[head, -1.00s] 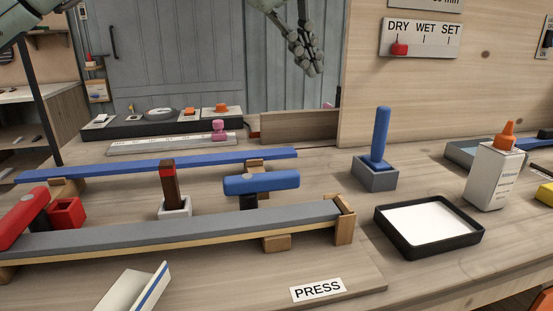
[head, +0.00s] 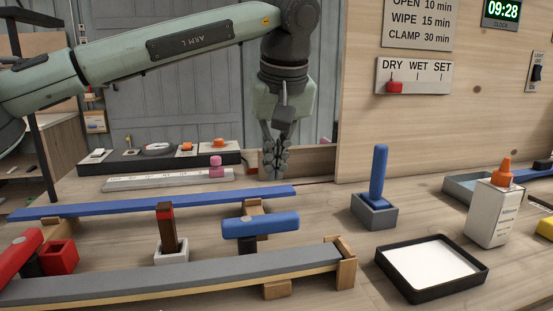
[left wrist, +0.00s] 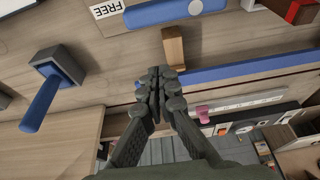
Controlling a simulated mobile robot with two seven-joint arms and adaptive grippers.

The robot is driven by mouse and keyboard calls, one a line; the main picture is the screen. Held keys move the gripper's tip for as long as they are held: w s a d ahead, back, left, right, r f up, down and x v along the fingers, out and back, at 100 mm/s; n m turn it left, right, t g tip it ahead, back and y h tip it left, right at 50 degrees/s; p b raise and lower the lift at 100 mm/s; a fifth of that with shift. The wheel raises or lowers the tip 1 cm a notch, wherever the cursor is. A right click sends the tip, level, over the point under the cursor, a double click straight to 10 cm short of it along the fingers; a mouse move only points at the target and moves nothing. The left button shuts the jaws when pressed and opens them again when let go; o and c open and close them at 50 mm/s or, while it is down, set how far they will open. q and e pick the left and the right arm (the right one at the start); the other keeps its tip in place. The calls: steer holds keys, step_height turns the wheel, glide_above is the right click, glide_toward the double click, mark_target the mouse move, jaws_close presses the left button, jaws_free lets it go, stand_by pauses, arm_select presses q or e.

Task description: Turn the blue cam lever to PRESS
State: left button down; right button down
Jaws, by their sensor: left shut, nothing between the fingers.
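The blue cam lever (head: 260,225) lies horizontally on a dark post, between the long blue strip and the grey-topped strip. It also shows at the top of the left wrist view (left wrist: 172,10), beside a FREE label (left wrist: 107,8). My left gripper (head: 275,168) hangs pointing down behind the lever, beyond the blue strip and apart from the lever. In the left wrist view its fingers (left wrist: 157,76) are together with nothing between them. My right gripper is in neither current view.
A wooden block (head: 253,206) stands just behind the lever. A red lever (head: 20,248) sits at left. A grey holder with an upright blue handle (head: 379,172), a black tray (head: 425,294) and a glue bottle (head: 496,212) stand at right. A wooden wall (head: 440,130) rises behind them.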

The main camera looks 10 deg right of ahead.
mark_target(261, 225)
arm_select(q)
steer(key=f, duration=0.2)
steer(key=s+f, duration=0.1)
steer(key=f, duration=0.2)
steer(key=shift+s+f+p, duration=0.1)
steer(key=shift+f+p, duration=0.25)
steer(key=shift+s, duration=0.35)
arm_select(e)
steer(key=shift+w+f, duration=0.2)
steer(key=shift+f, duration=0.5)
arm_select(q)
steer(key=shift+s, duration=0.1)
